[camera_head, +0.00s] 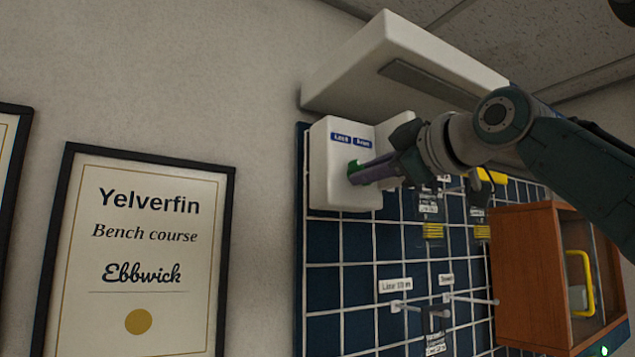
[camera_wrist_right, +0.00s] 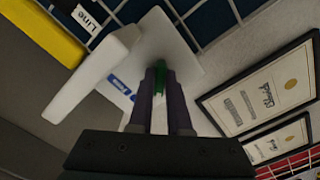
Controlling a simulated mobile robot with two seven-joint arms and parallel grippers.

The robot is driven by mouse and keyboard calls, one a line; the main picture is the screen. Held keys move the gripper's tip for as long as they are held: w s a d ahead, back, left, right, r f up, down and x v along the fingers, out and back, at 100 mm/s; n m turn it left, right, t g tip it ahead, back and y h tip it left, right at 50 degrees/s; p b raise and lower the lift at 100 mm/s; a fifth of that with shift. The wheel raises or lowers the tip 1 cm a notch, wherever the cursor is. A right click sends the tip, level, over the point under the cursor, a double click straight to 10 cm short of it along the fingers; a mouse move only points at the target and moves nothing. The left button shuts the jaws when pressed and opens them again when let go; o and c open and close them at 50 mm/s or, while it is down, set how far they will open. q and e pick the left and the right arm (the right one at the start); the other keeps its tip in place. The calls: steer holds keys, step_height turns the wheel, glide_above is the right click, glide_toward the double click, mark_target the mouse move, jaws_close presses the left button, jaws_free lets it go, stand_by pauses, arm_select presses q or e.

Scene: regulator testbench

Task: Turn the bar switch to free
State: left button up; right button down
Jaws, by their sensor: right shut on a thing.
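The bar switch is a small green bar (camera_head: 354,166) on the front of a white box (camera_head: 330,196) on the wall panel. Two small blue labels (camera_head: 350,140) sit above it; their text is too small to read surely. My right gripper (camera_head: 358,175) reaches in from the right, its purple-grey fingers shut on the green bar. In the right wrist view the green bar (camera_wrist_right: 160,80) shows between the two fingertips, and the white box (camera_wrist_right: 180,45) lies behind it. The fingers hide much of the bar, so I cannot tell its exact angle. My left gripper is not in view.
A large white housing (camera_head: 400,60) juts out above the box. A blue gridded panel (camera_head: 335,270) with hooks and tags hangs below. A wooden cabinet (camera_head: 525,270) with a yellow handle (camera_head: 588,285) is at lower right. Framed certificates (camera_head: 135,260) hang on the left wall.

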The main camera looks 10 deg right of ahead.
steer(key=shift+m, duration=0.4)
steer(key=shift+a+m+b, duration=0.15)
steer(key=shift+m+b, duration=1.2)
steer(key=shift+m, duration=7.25)
steer(key=c, duration=0.9)
jaws_free()
steer(key=shift+o, duration=0.2)
steer(key=shift+s, duration=0.1)
